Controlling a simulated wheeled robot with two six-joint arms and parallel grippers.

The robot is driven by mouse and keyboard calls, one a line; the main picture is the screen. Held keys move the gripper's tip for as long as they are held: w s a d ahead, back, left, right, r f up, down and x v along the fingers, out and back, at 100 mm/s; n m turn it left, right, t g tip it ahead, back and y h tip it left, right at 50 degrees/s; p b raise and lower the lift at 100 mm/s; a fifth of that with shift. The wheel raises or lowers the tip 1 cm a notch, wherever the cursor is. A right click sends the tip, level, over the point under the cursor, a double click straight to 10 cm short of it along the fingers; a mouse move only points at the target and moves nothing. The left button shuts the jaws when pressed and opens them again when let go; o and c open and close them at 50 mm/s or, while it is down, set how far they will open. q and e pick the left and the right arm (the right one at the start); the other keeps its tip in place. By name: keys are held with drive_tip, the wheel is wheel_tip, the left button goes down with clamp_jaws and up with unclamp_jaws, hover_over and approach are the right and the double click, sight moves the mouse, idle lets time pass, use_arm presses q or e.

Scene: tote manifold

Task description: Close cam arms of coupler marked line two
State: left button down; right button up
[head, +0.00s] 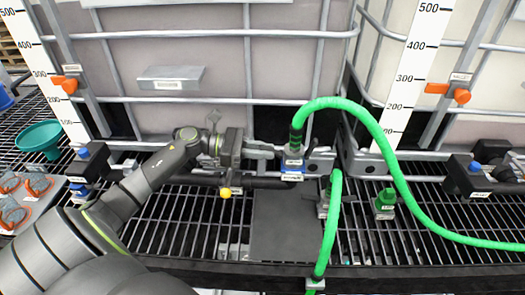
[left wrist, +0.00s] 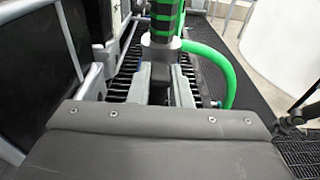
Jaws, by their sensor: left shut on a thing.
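A hose coupler (head: 292,164) with a blue band and pale labels sits at the middle of the head view, with a green hose (head: 349,108) rising from its top. The label text is too small to read. My left gripper (head: 284,152) reaches it from the left. In the left wrist view the two grey fingers (left wrist: 161,80) are on either side of the coupler's metal collar (left wrist: 160,45), below the black-and-green hose end (left wrist: 165,18), and shut on it. The cam arms are hidden or too small to tell open from closed. My right gripper is not in view.
Caged white totes (head: 180,60) stand behind. A second coupler (head: 324,205) with a green hose and a green-capped fitting (head: 385,203) stand on the black grating. Valves with blue tops are at left (head: 85,165) and right (head: 480,172). A teal funnel (head: 40,137) lies far left.

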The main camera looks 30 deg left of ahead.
use_arm(q)
drive_tip(key=shift+w+d+r+g+y, duration=0.15)
drive_tip(key=shift+r+g+y, duration=0.4)
drive_tip(key=shift+y, duration=0.55)
drive_tip(key=shift+w+d+r+g+y+b, duration=0.1)
drive_tip(key=shift+r+g+y+b, duration=0.05)
drive_tip(key=shift+g+y+b, duration=0.15)
drive_tip(key=shift+d+r+g+y+b, duration=0.1)
drive_tip(key=shift+r+g+y, duration=0.05)
drive_tip(key=shift+y, duration=0.25)
drive_tip(key=g+y+b, duration=0.1)
drive_tip(key=d+r+g+y+b, duration=0.1)
drive_tip(key=y, duration=0.1)
drive_tip(key=w+g+y+b, duration=0.1)
drive_tip(key=y+b, duration=0.1)
drive_tip(key=shift+d+r, duration=0.3)
drive_tip(key=shift+d, duration=0.1)
drive_tip(key=shift+g+y, duration=0.3)
drive_tip(key=c, duration=1.3)
unclamp_jaws()
drive_tip(key=shift+r, duration=0.1)
